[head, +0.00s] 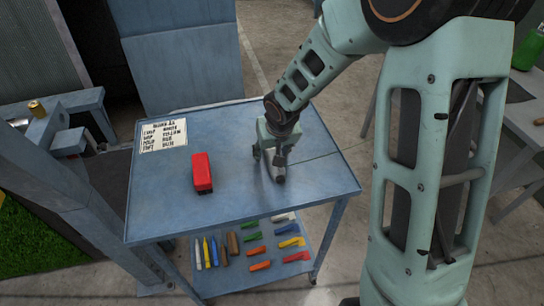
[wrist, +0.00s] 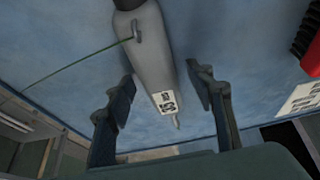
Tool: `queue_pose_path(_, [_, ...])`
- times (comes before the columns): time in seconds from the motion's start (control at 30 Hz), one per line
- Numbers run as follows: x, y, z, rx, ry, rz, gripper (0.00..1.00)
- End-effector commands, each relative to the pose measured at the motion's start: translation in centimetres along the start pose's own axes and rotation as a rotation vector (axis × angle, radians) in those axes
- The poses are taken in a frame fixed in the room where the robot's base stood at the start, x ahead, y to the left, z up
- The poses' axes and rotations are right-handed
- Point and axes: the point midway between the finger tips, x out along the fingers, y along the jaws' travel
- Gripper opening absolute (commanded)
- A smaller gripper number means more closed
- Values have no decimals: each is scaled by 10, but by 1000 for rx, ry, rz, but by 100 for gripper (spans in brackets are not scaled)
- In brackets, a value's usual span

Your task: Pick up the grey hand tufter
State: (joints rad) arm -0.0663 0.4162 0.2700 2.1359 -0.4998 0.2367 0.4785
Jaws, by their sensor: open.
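The grey hand tufter (wrist: 150,55) lies on the blue table top in the wrist view. It has a rounded grey body, a small hook on top, a printed label and a thin tip. My gripper (wrist: 164,88) is open, with one finger on each side of the tufter's narrower end; no contact shows. In the head view my gripper (head: 268,164) is low over the middle of the table, and it hides most of the tufter (head: 271,170).
A red block-like object (head: 202,174) stands left of my gripper on the blue table (head: 235,215). A printed card (head: 163,136) lies at the back left. A lower shelf (head: 222,280) holds several coloured tools. The table's front and right areas are clear.

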Motion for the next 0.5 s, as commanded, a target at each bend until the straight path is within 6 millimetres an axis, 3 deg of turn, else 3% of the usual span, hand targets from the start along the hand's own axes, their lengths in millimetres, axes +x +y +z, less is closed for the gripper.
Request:
queue_pose_path(0.23, [2, 0, 0, -1, 1, 0, 49])
queue_pose_path(0.5, [2, 0, 0, 0, 1, 0, 21])
